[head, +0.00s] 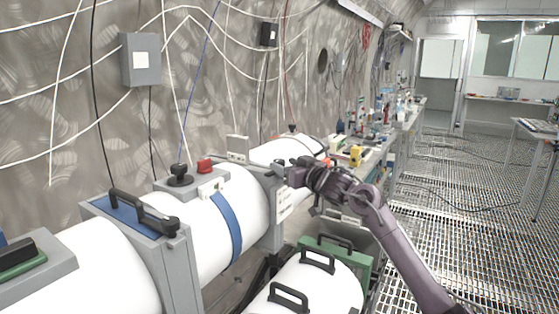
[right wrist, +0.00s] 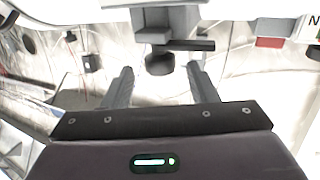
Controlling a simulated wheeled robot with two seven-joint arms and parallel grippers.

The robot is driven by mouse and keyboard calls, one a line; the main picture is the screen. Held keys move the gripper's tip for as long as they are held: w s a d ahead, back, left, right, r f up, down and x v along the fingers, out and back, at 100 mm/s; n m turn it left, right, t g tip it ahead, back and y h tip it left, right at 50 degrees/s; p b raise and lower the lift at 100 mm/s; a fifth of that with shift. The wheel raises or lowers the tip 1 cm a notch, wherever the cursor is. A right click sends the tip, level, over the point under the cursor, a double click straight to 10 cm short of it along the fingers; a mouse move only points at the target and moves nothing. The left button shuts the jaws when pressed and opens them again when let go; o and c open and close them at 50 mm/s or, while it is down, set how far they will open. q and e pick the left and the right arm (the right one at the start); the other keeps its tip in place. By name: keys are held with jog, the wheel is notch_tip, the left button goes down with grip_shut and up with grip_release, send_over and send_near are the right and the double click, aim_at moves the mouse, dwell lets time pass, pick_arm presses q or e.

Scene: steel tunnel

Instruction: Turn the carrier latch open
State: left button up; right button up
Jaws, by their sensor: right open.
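A grey bracket (right wrist: 168,18) with a dark bar and a dark round knob (right wrist: 159,64) shows at the top middle of the right wrist view; these look like the carrier latch. My right gripper (right wrist: 161,71) is open, its two fingers on either side of the knob in the picture. I cannot tell whether they touch it. In the head view my right gripper (head: 287,172) reaches in from the right to the grey collar (head: 268,228) on the white cylinder (head: 205,212). The arm and gripper hide most of the latch there. My left gripper is not in view.
A second white cylinder (head: 318,287) with black handles lies in front, near a green plate (head: 360,268). A blue strap (head: 226,228), a red block (head: 205,165) and a black knob (head: 179,174) are on the first cylinder. A cluttered bench (head: 385,145) stands behind. The grated floor (head: 450,210) is open at right.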

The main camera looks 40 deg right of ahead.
aim_at(283, 163)
jog(key=shift+w+d+p, duration=0.15)
jog(key=shift+w+p, duration=0.25)
jog(key=shift+w, duration=1.4)
